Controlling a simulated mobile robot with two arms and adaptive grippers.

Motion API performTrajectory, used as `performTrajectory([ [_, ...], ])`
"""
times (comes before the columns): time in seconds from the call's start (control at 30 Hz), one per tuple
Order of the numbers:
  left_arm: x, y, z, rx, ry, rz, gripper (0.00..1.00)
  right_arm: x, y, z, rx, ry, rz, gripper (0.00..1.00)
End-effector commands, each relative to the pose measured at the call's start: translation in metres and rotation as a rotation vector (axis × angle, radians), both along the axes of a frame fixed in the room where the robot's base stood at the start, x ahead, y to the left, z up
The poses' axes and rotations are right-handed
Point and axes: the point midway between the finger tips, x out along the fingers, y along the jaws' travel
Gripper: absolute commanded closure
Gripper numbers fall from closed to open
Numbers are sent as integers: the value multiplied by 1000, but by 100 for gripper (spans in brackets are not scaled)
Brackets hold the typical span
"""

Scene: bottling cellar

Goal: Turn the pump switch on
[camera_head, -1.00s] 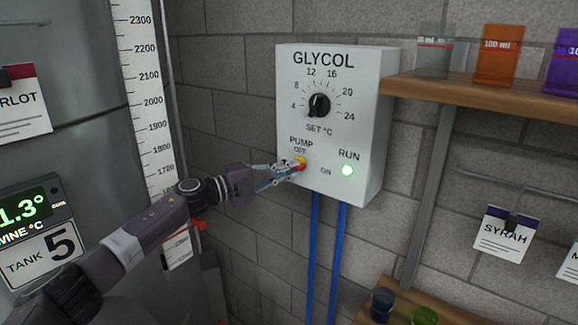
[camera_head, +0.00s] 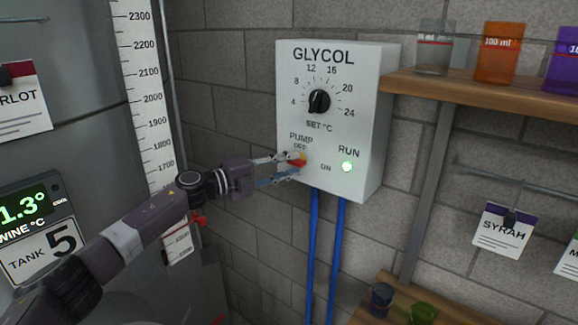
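The white glycol box (camera_head: 369,140) hangs on the block wall. My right gripper is not in view.
A black dial (camera_head: 319,101) sits above the switch. Blue pipes (camera_head: 313,255) run down below the box. A wooden shelf (camera_head: 480,93) with beakers adjoins on the right. A steel tank (camera_head: 75,140) stands on the left.

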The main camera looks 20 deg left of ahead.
Motion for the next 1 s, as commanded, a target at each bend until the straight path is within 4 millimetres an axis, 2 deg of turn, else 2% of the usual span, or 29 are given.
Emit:
performTrajectory([
  [0.33, -6, 7, -1, -1, 2, 1, 74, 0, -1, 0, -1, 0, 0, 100],
  [0.8, -74, 68, -1, 1, 4, 2, 74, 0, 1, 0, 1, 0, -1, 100],
  [1.0, -87, 80, 0, -1, 2, 0, 74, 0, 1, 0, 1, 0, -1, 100],
])
